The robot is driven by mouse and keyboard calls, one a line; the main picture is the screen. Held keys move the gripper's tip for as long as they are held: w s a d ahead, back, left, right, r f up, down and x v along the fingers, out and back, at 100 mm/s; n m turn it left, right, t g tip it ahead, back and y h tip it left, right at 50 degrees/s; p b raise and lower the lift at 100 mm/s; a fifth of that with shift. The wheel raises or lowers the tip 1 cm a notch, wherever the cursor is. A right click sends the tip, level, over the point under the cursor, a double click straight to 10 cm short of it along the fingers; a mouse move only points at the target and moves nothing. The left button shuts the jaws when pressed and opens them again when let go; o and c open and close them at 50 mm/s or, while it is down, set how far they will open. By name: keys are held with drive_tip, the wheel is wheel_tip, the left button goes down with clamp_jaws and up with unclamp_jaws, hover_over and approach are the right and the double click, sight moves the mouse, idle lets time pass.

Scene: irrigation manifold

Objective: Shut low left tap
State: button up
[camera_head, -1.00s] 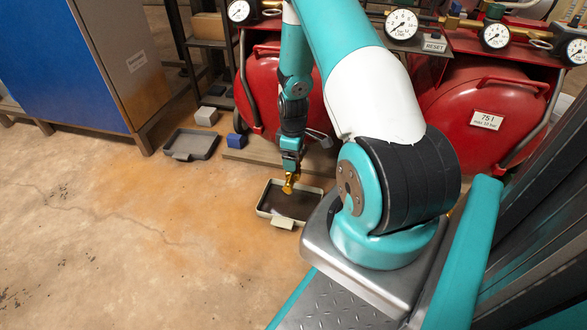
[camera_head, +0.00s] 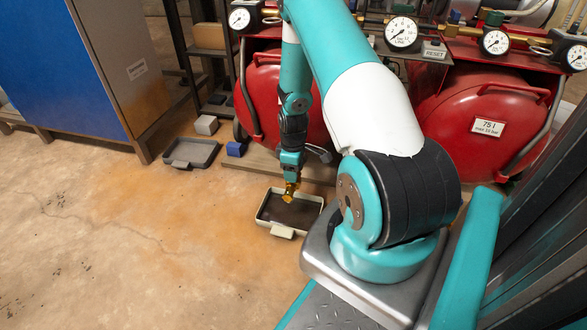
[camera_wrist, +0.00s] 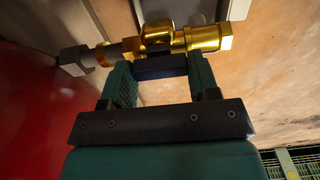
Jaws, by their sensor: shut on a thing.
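The low tap is a brass valve (camera_wrist: 200,40) with a dark handle (camera_wrist: 160,68), seen close in the wrist view. Its brass also shows low in the head view (camera_head: 290,192), just above a shallow tray. My gripper (camera_wrist: 162,78) has one finger on each side of the dark handle and is shut on it. The handle lies roughly along the brass body in the wrist view. In the head view my gripper (camera_head: 291,176) points down at the tap and hides part of it.
The light-rimmed tray (camera_head: 283,231) holds dark liquid below the tap. A grey tray (camera_head: 190,165), a grey block (camera_head: 206,125) and a blue block (camera_head: 236,148) are left of it. Red tanks (camera_head: 485,110) stand behind. Floor at front left is clear.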

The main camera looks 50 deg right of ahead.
drive_tip(key=shift+r+m+p, duration=0.15)
drive_tip(key=shift+m+p, duration=0.15)
drive_tip(key=shift+p, duration=0.15)
drive_tip(key=m+p, duration=0.3)
drive_tip(key=shift+r, duration=0.15)
drive_tip(key=m+p, duration=0.7)
drive_tip(key=m, duration=0.2)
drive_tip(key=shift+m+p, duration=0.4)
drive_tip(key=m, duration=0.1)
drive_tip(key=m+p, duration=0.1)
drive_tip(key=m, duration=0.2)
drive_tip(key=shift+f+p, duration=0.25)
drive_tip(key=shift+p, duration=0.15)
drive_tip(key=shift+m, duration=0.4)
drive_tip(key=o, duration=0.9)
